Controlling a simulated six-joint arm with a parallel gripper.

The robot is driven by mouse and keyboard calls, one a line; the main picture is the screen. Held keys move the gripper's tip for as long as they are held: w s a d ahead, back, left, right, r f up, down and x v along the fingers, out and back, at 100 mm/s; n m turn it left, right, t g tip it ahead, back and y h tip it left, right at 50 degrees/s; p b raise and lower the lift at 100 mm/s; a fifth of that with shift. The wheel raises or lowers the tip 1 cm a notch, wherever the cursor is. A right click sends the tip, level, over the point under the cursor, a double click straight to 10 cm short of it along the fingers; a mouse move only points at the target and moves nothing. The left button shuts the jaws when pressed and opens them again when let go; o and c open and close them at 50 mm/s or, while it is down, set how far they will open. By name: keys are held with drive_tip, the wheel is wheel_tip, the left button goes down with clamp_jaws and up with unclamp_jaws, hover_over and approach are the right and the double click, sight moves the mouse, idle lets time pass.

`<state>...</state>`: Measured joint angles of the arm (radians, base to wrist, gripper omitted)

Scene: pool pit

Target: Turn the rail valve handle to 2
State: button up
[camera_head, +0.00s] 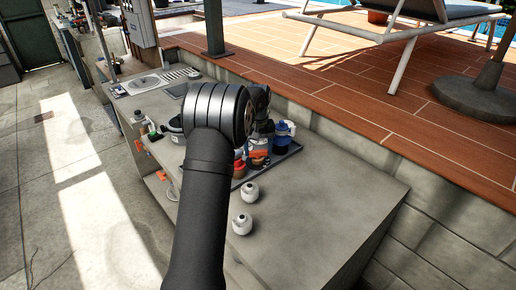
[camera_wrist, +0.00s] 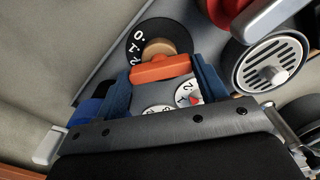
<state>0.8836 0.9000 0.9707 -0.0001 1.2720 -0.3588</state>
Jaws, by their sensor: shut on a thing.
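An orange bar handle (camera_wrist: 160,70) sits on a tan round hub (camera_wrist: 158,47) in the wrist view. Behind it is a black dial (camera_wrist: 133,38) with white marks, which look like 0, 1 and 2; part of the dial is hidden. Which mark the handle points to I cannot tell. My gripper (camera_wrist: 163,72) has blue fingers at both ends of the orange handle and is shut on it. In the head view my arm hides most of this spot; a small orange patch (camera_head: 258,153) shows beside it.
White dials (camera_wrist: 188,95) with numbers and a red pointer lie close below the handle.

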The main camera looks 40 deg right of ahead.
sight(258, 151)
drive_tip(key=o, duration=1)
drive_tip(key=shift+r, duration=0.15)
wheel_tip(258, 151, up, 17)
drive_tip(key=shift+r, duration=0.1)
wheel_tip(258, 151, down, 18)
drive_tip(key=shift+r, duration=0.2)
idle(0.5)
drive_tip(key=shift+r, duration=0.1)
